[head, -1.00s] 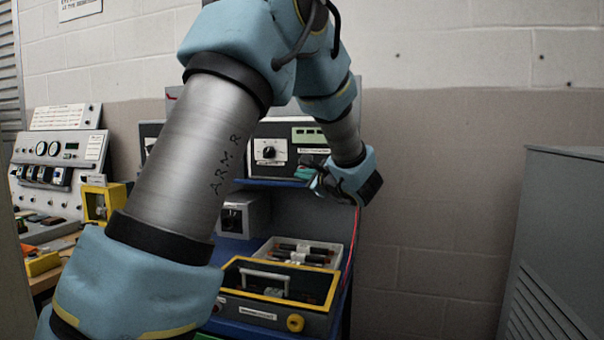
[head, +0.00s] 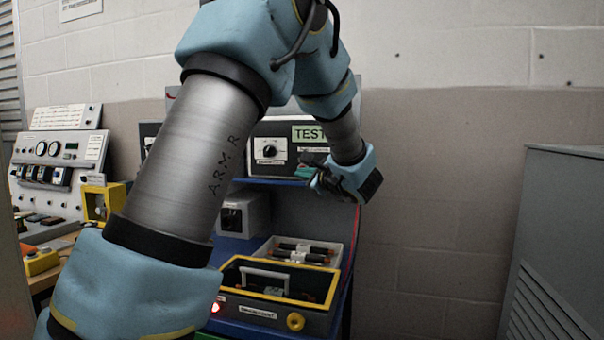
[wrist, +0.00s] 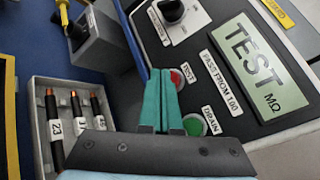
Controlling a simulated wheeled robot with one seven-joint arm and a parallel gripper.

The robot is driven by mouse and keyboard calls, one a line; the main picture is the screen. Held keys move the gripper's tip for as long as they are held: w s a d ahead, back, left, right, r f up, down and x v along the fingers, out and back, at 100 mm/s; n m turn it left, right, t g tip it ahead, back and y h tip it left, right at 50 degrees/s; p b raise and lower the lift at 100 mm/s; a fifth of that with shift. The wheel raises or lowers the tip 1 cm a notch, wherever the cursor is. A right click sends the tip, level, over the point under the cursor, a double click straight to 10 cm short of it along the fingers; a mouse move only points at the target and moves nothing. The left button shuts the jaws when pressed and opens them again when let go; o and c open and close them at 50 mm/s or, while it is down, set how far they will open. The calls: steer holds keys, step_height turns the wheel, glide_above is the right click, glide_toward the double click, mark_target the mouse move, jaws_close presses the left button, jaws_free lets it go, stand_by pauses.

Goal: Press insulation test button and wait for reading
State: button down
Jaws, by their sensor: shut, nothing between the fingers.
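The insulation tester is a dark box with a dial (head: 268,151) and a pale green display (head: 308,133) that reads "TEST". In the wrist view the display (wrist: 259,68) reads "TEST MΩ". A red button (wrist: 178,79) sits beside my fingertips, partly covered by them. A green button (wrist: 193,125) labelled "DRAIN" lies close to the right finger. My gripper (wrist: 163,74) is shut and empty, its teal fingers together at the red button. Whether they touch or press it is hidden. In the head view my gripper (head: 303,171) is at the tester's front.
Below, a tray (wrist: 38,84) holds several numbered dark rods. A yellow-rimmed case (head: 285,318) with a handle stands in front of it on the blue bench, with a red light glowing at its left. A grey cabinet (head: 565,240) stands at the right.

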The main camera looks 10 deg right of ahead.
steer(key=shift+s+a+b, duration=0.3)
steer(key=shift+s, duration=0.25)
steer(key=s+a+b, duration=0.1)
steer(key=s+a, duration=0.1)
steer(key=s, duration=0.1)
steer(key=s+b, duration=0.1)
steer(key=s, duration=0.1)
steer(key=shift+s+a+b, duration=0.1)
steer(key=shift+a+b, duration=0.25)
steer(key=shift+a, duration=0.05)
stand_by(0.4)
